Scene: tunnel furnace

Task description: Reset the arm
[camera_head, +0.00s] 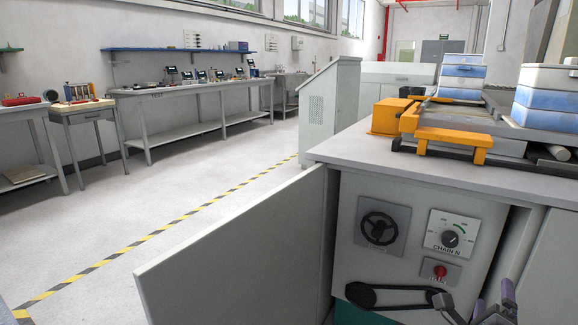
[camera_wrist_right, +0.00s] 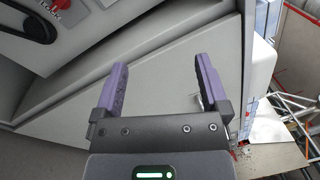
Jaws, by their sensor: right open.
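My right gripper (camera_head: 478,305) shows at the bottom right of the head view, in front of the furnace cabinet (camera_head: 350,218). In the right wrist view its two purple fingers (camera_wrist_right: 160,85) are spread apart with nothing between them. Behind them is a pale grey panel (camera_wrist_right: 165,60). The cabinet carries a black handwheel (camera_head: 380,228), a CHAIN N dial (camera_head: 451,235) and a red switch (camera_head: 440,271). My left gripper is not in view.
An open grey cabinet door (camera_head: 240,250) swings out to the left. Blue-and-white boxes (camera_head: 460,78) and an orange bracket (camera_head: 452,138) are on top of the furnace. Benches (camera_head: 195,90) line the left wall. The floor by the yellow-black line (camera_head: 165,228) is clear.

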